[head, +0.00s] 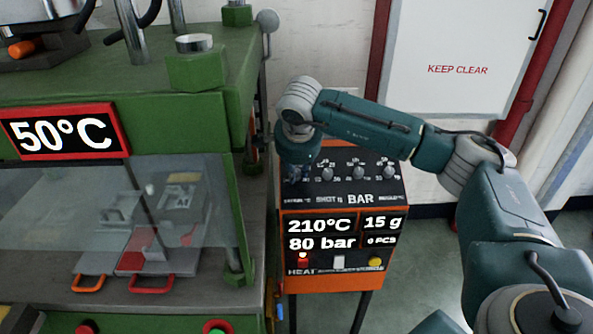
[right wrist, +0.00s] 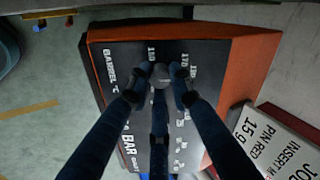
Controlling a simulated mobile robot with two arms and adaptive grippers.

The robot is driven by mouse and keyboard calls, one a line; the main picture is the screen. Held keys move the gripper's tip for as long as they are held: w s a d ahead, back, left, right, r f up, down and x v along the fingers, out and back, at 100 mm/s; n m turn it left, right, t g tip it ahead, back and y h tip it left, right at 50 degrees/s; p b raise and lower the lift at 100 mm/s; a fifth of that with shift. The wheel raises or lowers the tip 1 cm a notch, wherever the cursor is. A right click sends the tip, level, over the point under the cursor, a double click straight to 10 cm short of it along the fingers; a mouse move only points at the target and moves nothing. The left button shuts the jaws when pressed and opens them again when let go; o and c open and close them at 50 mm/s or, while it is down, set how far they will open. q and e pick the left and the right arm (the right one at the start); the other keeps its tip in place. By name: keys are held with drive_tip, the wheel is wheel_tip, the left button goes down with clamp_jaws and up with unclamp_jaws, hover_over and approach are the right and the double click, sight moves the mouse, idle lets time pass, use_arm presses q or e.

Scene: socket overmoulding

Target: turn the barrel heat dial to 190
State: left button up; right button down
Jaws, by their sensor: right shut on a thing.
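The barrel heat dial (right wrist: 161,74) is a small grey knob on the dark sloped top of the control box (head: 332,276). My right gripper (right wrist: 160,88) is shut on this dial, with a finger on each side, in the right wrist view. In the head view my right gripper (head: 297,174) reaches down at the left end of the dial row and hides the barrel heat dial. The display (head: 320,226) on the box front reads 210°C. The dial's pointer cannot be made out. My left gripper is not in view.
The green press (head: 215,100) with a 50°C display stands close on the left. A white card (right wrist: 270,145) lies beside the box in the wrist view.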

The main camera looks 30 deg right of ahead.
drive_tip(key=c, duration=1.6)
unclamp_jaws()
drive_tip(key=shift+o, duration=0.2)
drive_tip(key=v, duration=0.7)
drive_tip(key=shift+s+r, duration=0.15)
drive_tip(key=shift+r, duration=0.1)
drive_tip(key=shift+a, duration=0.1)
